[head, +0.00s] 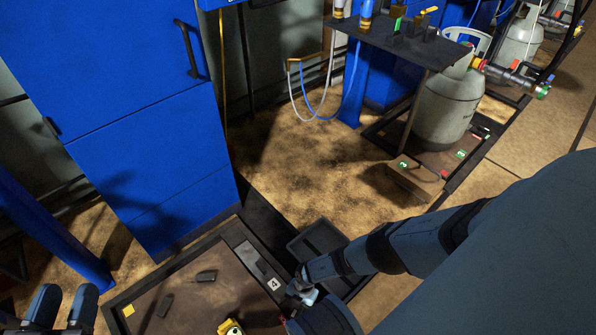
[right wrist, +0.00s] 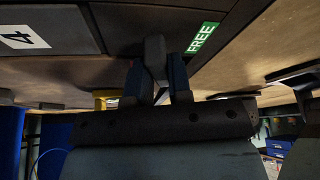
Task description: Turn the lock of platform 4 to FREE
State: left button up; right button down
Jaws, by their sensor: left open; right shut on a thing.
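Platform 4 (head: 180,283) is a low brown plate in a dark frame at the bottom of the head view, with a white "4" label (head: 273,284). That label also shows in the right wrist view (right wrist: 22,37). My right gripper (right wrist: 158,80) is shut on a dark lock lever (right wrist: 154,50) at the platform's edge. A green FREE label (right wrist: 202,37) is just right of the lever. The lever's lower part is hidden between the fingers. In the head view my right gripper (head: 304,290) covers the lock. My left gripper (head: 62,305) is open and empty at the bottom left.
A blue cabinet (head: 130,110) stands behind the platform. Another platform with a grey gas cylinder (head: 447,105) and green labels is at upper right, beside a dark shelf (head: 400,42). A yellow item (head: 230,327) shows at the bottom edge.

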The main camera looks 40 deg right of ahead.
jog(key=n+g+h, duration=0.1)
jog(key=n, duration=0.3)
jog(key=shift+w+n+b, duration=0.1)
jog(key=shift+n+b, duration=0.3)
jog(key=n+g+h, duration=0.1)
jog(key=n, duration=0.1)
jog(key=shift+n, duration=0.3)
jog(key=n+h+b, duration=0.1)
jog(key=n, duration=0.2)
jog(key=shift+a+n+g, duration=0.1)
jog(key=shift+n+g, duration=0.2)
pick_arm(q)
jog(key=shift+w+a+r+m+t+h, duration=0.2)
jog(key=shift+w+a+m+t+h, duration=0.15)
jog(key=shift+m, duration=0.45)
pick_arm(e)
jog(key=shift+n+h, duration=0.8)
jog(key=shift+n, duration=0.7)
pick_arm(q)
jog(key=shift+w+d+r, duration=0.1)
pick_arm(e)
jog(key=shift+n, duration=0.3)
jog(key=c, duration=1)
grip_release()
jog(key=shift+c, duration=0.2)
